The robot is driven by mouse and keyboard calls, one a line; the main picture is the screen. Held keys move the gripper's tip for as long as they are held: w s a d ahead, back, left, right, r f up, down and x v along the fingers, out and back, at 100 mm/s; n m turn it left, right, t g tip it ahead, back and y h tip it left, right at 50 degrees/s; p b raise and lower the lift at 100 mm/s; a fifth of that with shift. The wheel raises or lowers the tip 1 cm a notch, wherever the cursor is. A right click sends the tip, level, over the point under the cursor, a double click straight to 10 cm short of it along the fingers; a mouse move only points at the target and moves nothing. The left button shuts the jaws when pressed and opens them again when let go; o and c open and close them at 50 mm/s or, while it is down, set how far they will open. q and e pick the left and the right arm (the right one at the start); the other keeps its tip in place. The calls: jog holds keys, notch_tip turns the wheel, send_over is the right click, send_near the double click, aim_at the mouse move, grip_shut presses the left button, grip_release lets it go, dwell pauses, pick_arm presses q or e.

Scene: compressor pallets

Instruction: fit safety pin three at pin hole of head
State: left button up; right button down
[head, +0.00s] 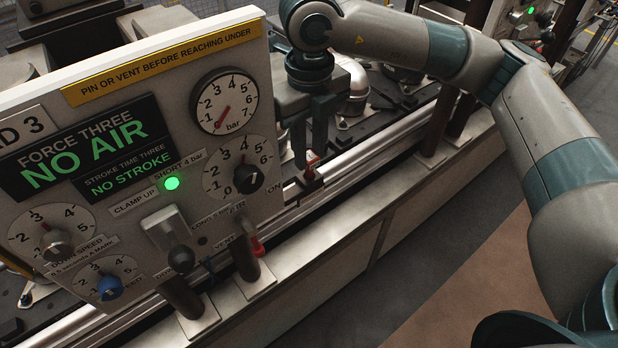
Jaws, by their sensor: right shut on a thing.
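My right gripper (310,150) reaches in from the upper right and points down just right of the control panel. It is shut on a small red item (312,161) at its fingertips, which looks like the safety pin; no number on it can be read. The red item is above a dark block by the metal rail, and I cannot tell whether they touch. The pin hole of the head cannot be made out; the panel and gripper cover part of that area. My left gripper is not in view.
The large panel (170,200), with gauge (227,102), dials and a lit green lamp (172,184), stands close on the left. A red-handled lever (257,246) hangs at its lower right. A metal rail and ledge (330,225) run diagonally. Open floor (450,270) lies lower right.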

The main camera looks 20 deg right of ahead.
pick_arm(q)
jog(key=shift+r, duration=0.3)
pick_arm(e)
jog(key=shift+r, duration=1.3)
pick_arm(q)
jog(key=shift+p, duration=0.3)
pick_arm(e)
jog(key=shift+r, duration=0.15)
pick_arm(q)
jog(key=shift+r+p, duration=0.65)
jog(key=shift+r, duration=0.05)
pick_arm(e)
jog(key=shift+r, duration=2.85)
